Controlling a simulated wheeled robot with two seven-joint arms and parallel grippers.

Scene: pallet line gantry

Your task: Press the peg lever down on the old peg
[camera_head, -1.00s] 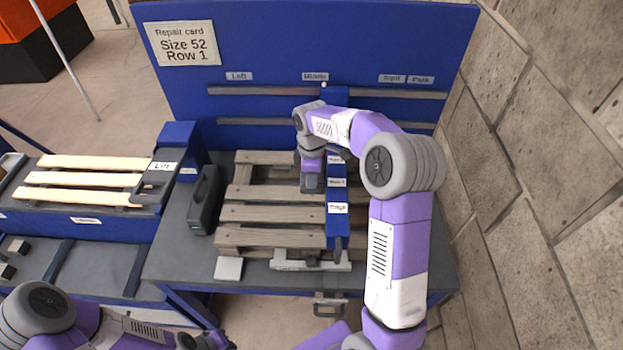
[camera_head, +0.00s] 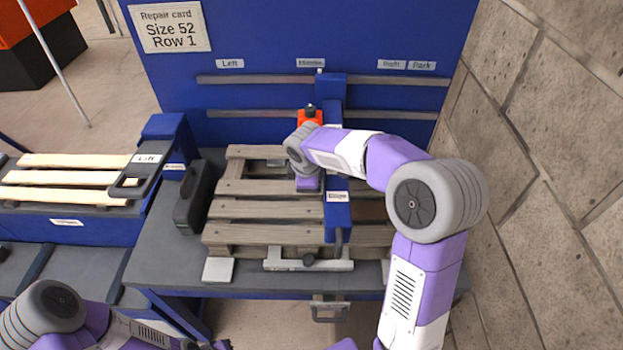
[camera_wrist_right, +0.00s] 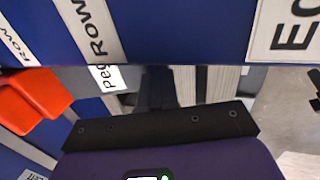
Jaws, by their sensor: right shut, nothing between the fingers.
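An orange-red part (camera_head: 310,117) with a dark knob on top sits beside the blue gantry beam (camera_head: 337,217), near the rear rails. I take it for the peg lever, but cannot be sure. An orange-red part (camera_wrist_right: 35,98) also shows at the left in the right wrist view, near a "Peg" label (camera_wrist_right: 107,78). My right gripper (camera_wrist_right: 157,92) points down beside the beam, shut and empty, apart from the orange-red part. In the head view its fingertips are hidden behind my wrist. The old peg cannot be made out. My left arm is at the bottom left, its gripper out of view.
A worn wooden pallet (camera_head: 265,210) lies on the bench under the beam. A dark case (camera_head: 194,197) stands left of it. A blue board (camera_head: 270,30) closes the back; a stone wall (camera_head: 560,180) is right.

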